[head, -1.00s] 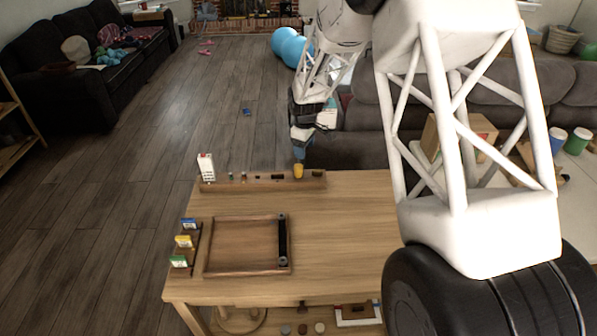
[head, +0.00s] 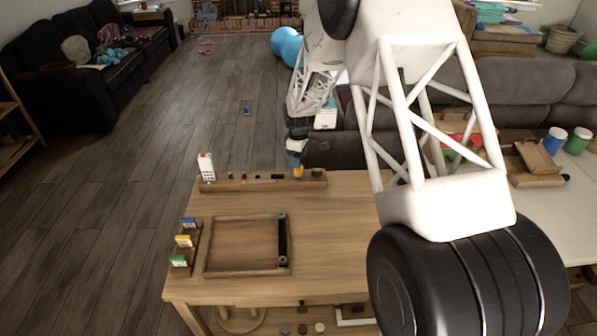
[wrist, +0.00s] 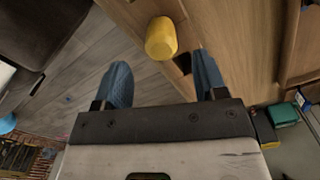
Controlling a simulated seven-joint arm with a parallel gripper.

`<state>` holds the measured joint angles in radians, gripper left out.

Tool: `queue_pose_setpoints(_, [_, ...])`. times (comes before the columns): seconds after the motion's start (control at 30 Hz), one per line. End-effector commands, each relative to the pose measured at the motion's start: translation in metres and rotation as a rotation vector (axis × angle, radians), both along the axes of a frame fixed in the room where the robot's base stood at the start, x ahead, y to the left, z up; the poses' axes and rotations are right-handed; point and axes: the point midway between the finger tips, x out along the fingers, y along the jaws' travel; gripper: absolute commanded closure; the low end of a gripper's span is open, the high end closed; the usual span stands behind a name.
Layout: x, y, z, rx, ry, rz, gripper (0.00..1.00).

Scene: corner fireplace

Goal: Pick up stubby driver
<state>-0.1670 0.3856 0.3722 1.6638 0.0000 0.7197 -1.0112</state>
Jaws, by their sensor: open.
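The stubby driver, as far as I can tell, is the short yellow-handled piece (head: 298,171) standing upright near the right end of a wooden rack on the table. In the wrist view its rounded yellow handle (wrist: 161,38) shows at top centre. My gripper (head: 296,160) is right above or just behind it in the head view. In the wrist view my gripper (wrist: 163,75) is open, with a blue finger on each side and nothing between them. The handle lies a little beyond the fingertips, between their lines. Contact does not show.
A shallow wooden tray (head: 246,272) and a small card stand (head: 196,245) sit nearer on the table (head: 340,225). The table's middle right is clear.

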Motion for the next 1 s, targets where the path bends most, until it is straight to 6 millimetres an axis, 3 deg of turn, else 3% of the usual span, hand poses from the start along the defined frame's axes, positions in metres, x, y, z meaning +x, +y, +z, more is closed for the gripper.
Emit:
queue_pose_setpoints(0.13, [0.000,0.000,-0.010,0.000,0.000,0.000,0.35])
queue_pose_setpoints(0.57, [0.000,0.000,-0.014,-0.001,0.001,0.000,0.35])
queue_pose_setpoints(1.0, [-0.002,0.000,-0.057,-0.001,0.001,0.000,0.35])
